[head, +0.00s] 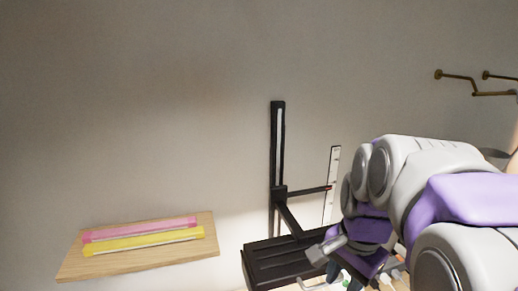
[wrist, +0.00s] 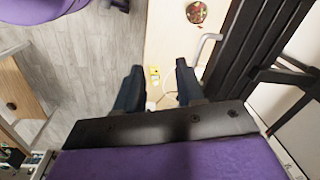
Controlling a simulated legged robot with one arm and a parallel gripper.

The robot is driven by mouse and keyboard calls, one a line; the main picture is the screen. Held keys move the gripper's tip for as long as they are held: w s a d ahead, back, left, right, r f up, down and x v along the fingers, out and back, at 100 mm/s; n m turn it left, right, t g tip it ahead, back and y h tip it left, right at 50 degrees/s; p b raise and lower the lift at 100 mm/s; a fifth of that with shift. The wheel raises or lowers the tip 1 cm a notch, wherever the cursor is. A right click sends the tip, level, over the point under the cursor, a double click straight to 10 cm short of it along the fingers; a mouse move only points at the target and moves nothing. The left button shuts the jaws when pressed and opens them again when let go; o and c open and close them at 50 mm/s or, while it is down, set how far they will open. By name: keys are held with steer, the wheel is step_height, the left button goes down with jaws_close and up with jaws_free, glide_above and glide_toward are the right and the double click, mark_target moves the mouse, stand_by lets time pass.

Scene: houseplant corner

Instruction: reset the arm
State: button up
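My gripper (wrist: 158,78) shows in the wrist view with its two dark fingers apart and nothing between their tips. It points down over a pale surface (wrist: 172,50). In the head view my purple and white arm fills the right side, bent down, with my gripper (head: 345,262) low in front of a black ribbed stand (head: 272,262). The fingertips are hard to make out there. I cannot tell whether the gripper touches anything.
The black stand carries an upright post (head: 278,145), with a white marked strip (head: 333,180) beside it. A wooden shelf (head: 75,268) holds pink (head: 140,229) and yellow (head: 145,240) items. Brass hooks (head: 455,76) are upper right. A small yellow item (wrist: 154,75) and a reddish round thing (wrist: 197,12) lie below.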

steer(key=s+a+f+n+g+b, duration=0.1)
steer(key=s+f+n, duration=0.4)
steer(key=s+f, duration=0.3)
steer(key=s+a+f+n+g+b, duration=0.1)
steer(key=s+a+f+n+b, duration=0.1)
steer(key=s+f+n, duration=0.4)
steer(key=s+f, duration=0.3)
steer(key=s, duration=0.3)
steer(key=shift+s+g+h+b, duration=0.3)
steer(key=shift+s, duration=0.1)
steer(key=shift+d, duration=0.15)
